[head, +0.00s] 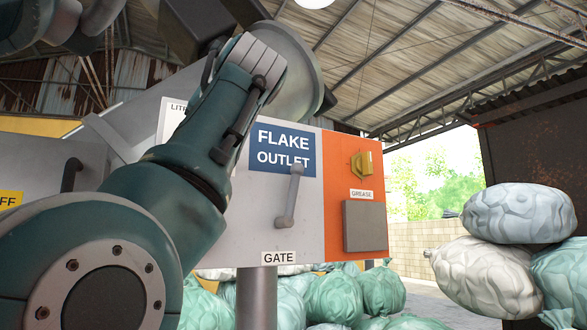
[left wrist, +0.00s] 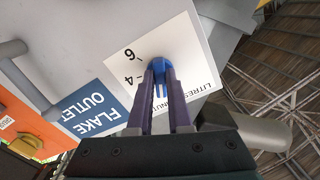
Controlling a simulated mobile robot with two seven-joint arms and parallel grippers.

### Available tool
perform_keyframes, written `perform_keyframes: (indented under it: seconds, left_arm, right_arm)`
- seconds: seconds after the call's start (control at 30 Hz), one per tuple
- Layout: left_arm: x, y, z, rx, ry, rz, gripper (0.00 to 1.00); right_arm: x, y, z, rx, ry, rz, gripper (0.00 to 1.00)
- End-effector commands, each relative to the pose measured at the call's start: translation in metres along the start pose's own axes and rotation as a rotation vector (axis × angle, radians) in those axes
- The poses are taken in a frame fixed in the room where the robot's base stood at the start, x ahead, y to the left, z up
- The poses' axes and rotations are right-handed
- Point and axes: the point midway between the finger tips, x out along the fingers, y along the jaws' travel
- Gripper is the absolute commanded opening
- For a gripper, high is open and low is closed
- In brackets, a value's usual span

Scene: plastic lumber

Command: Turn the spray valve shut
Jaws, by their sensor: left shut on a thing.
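The spray valve is a blue knob (left wrist: 158,65) on a white scale plate (left wrist: 184,45) in the left wrist view. The plate carries the numbers 6 and 4 and a partly covered "LITRES/MINUTE" label. My left gripper (left wrist: 160,76) is shut on the knob, one purple finger on each side. Blue also shows between the fingers. The fingers cover part of the scale, so the exact setting cannot be read. In the head view my left arm hides the knob and gripper; only an edge of the scale plate (head: 176,108) shows. My right gripper is in neither view.
Right of my arm are the blue "FLAKE OUTLET" sign (head: 283,150), a grey gate handle (head: 290,197) and an orange panel (head: 335,160) with a yellow grease knob (head: 361,165). Filled sacks (head: 490,275) lie below and right.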

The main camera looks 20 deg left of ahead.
Motion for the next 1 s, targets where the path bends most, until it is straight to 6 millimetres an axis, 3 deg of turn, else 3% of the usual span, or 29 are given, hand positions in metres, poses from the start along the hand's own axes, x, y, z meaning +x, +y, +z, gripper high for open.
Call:
perform_keyframes:
  seconds: [0.5, 1.0]
  left_arm:
    - [-0.001, 0.002, -0.001, -0.361, 0.002, 0.001, 0.0]
    - [-0.001, 0.001, -0.002, -0.437, 0.003, 0.0, 0.0]
  right_arm:
    - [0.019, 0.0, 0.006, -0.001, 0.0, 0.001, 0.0]
    - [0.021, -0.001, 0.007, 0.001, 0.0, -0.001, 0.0]
